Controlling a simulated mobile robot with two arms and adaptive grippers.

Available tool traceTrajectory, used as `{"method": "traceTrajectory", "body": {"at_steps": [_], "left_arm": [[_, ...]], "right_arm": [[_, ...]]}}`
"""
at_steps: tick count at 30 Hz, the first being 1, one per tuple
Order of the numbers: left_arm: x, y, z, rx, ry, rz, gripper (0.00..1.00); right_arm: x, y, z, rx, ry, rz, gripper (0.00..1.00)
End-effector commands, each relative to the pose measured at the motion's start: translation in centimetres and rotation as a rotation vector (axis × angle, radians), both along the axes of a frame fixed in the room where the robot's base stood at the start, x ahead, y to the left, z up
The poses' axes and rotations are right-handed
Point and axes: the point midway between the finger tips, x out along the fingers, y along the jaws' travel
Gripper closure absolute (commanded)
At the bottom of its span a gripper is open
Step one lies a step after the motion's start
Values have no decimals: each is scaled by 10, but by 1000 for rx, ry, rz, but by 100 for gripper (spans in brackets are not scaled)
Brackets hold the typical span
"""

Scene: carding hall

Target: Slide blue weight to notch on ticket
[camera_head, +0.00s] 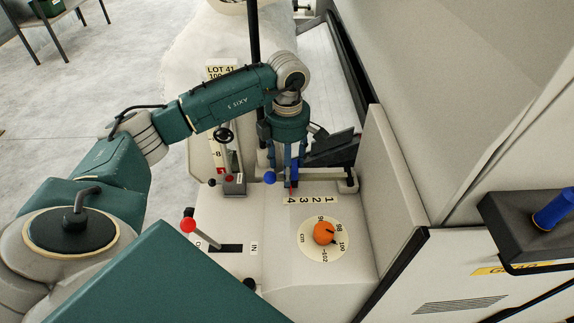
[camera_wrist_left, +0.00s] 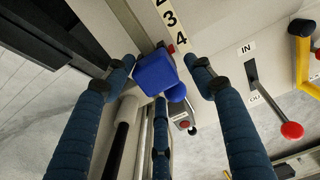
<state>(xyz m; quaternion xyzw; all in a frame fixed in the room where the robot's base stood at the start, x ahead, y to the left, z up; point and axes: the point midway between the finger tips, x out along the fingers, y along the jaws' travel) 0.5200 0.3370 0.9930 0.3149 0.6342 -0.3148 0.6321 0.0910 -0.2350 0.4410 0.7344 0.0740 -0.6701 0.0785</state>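My left gripper (camera_head: 288,172) points down over the machine's top, at the 4 end of the number strip (camera_head: 310,200). In the left wrist view the blue weight (camera_wrist_left: 155,72), a block with a round blue knob (camera_wrist_left: 176,92), lies between the spread fingertips of the gripper (camera_wrist_left: 161,66); a gap shows on its right side. In the head view the blue knob (camera_head: 269,177) shows left of the fingers, and the rest is mostly hidden. A small red pointer (camera_wrist_left: 171,48) sits beside the 4. The ticket (camera_head: 221,73) reads LOT 41; its lower line is partly hidden. My right gripper is out of view.
An orange dial (camera_head: 324,233) sits in front of the strip. A red-knobbed lever (camera_head: 188,226) stands at the left, and a small handwheel stand (camera_head: 229,160) is close left of the gripper. A beige panel (camera_head: 395,165) rises at the right.

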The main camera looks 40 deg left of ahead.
Motion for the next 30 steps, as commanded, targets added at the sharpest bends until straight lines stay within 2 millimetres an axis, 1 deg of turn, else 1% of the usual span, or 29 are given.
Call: {"method": "traceTrajectory", "body": {"at_steps": [5,12,15,18,21,24,30], "left_arm": [[2,1,24,1,-6,2,47],[2,0,75,1,-5,1,47],[1,1,94,1,-4,1,47],[1,0,107,0,-2,2,47],[1,1,115,2,-1,3,47],[0,0,119,2,0,2,47],[0,0,119,1,0,2,47]], "right_arm": [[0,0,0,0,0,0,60],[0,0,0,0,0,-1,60],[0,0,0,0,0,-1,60],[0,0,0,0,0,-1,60],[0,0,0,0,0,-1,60],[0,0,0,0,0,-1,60],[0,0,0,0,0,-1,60]]}}
